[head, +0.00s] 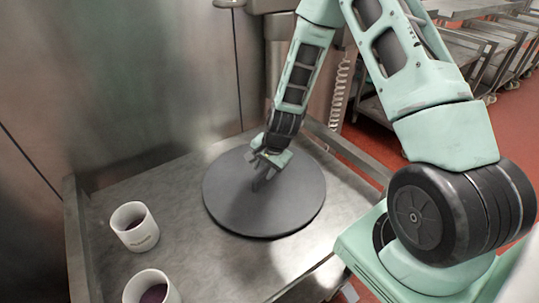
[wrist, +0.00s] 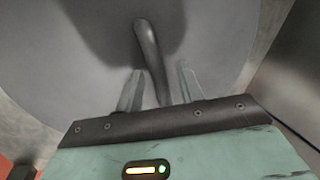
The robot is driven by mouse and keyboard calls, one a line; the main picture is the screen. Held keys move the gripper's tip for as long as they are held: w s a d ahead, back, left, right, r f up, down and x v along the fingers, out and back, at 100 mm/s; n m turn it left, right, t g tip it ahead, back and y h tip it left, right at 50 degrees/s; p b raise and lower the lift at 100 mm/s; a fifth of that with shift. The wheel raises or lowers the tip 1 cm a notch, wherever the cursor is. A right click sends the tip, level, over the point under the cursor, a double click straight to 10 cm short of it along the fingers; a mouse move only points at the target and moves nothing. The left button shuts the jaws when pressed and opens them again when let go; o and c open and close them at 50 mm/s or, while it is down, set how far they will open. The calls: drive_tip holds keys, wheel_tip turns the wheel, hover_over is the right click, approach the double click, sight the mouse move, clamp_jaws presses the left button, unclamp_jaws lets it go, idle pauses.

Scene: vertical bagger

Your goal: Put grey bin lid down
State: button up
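The grey bin lid (head: 230,205) is a wide round disc that appears to lie flat on the steel table (head: 185,250). It also fills much of the wrist view (wrist: 75,60). Its dark curved handle (wrist: 148,45) rises from the lid and runs back between my fingers. My gripper (head: 264,180) is over the middle of the lid, pointing down. In the wrist view my gripper (wrist: 159,72) has one finger on each side of the handle, with a visible gap to each. It is open around the handle, not clamped on it.
Two white cups with dark contents stand left of the lid: one farther back (head: 135,227) and one at the front edge of the picture (head: 150,288). A raised steel rim (head: 350,150) edges the table. A steel wall (head: 120,80) stands behind.

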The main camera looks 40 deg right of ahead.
sight(272, 185)
drive_tip(key=v, duration=1)
drive_tip(key=s+a+r+n+g, duration=0.1)
drive_tip(key=s+a+r+n, duration=0.2)
drive_tip(key=a+n, duration=0.15)
drive_tip(key=s+a+r+n+y, duration=0.1)
drive_tip(key=s+a+r+n, duration=0.2)
drive_tip(key=a, duration=0.3)
drive_tip(key=s+a+r+n+g, duration=0.1)
drive_tip(key=s+a+r+n, duration=0.2)
drive_tip(key=a, duration=0.3)
drive_tip(key=s+a+r+n, duration=0.2)
drive_tip(key=s+n, duration=0.3)
drive_tip(key=s, duration=0.2)
drive_tip(key=s+a+r+n+g+h, duration=0.1)
drive_tip(key=s+a+r+n, duration=0.1)
drive_tip(key=s+n, duration=0.4)
drive_tip(key=shift+s+r+h+b, duration=0.3)
drive_tip(key=shift+s, duration=0.55)
drive_tip(key=shift+a, duration=0.2)
